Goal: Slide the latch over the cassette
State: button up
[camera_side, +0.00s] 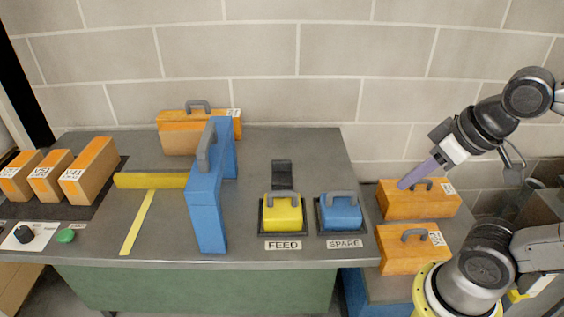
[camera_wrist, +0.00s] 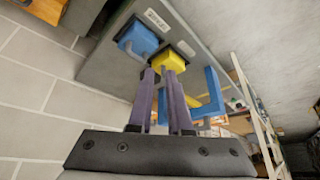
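A yellow cassette (camera_side: 283,214) with a grey handle sits in the black tray (camera_side: 263,222) labelled FEED. A blue cassette (camera_side: 341,216) with a grey handle sits in the tray labelled SPARE to its right. A dark upright piece (camera_side: 282,174), possibly the latch, stands behind the yellow cassette, not over it. My gripper (camera_side: 403,186) has purple fingers and is right of the table, above an orange case (camera_side: 420,200). In the wrist view its fingers (camera_wrist: 160,74) are apart with nothing between them. The yellow cassette (camera_wrist: 171,75) and blue cassette (camera_wrist: 138,40) lie beyond the fingertips.
A tall blue frame (camera_side: 207,205) with a grey handle stands left of the yellow cassette. A yellow bar (camera_side: 152,180) is beside it. Orange cases stand at the back (camera_side: 184,140), far left (camera_side: 88,172) and lower right (camera_side: 412,252). The tabletop right of the trays is bare.

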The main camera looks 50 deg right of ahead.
jog(key=shift+m+t, duration=0.5)
jog(key=shift+m, duration=0.4)
jog(key=w+r, duration=0.2)
jog(key=r, duration=0.2)
jog(key=shift+w+d, duration=0.35)
jog(key=shift+w, duration=0.05)
grip_shut()
jog(key=w+d+r+m+h, duration=0.1)
jog(key=w+d+r+m, duration=0.15)
jog(key=w, duration=0.75)
jog(key=w+d+r+m+h, duration=0.1)
jog(key=w+r+m, duration=0.2)
jog(key=w, duration=0.8)
jog(key=w+d+f+g, duration=0.3)
jog(key=w+f+g, duration=0.1)
jog(key=w+f, duration=1.1)
notch_tip(320, 180, down, 2)
jog(key=shift+w+f+m+h, duration=0.2)
jog(key=shift+f+m+h, duration=0.1)
jog(key=shift+m, duration=0.15)
jog(key=shift+d, duration=0.1)
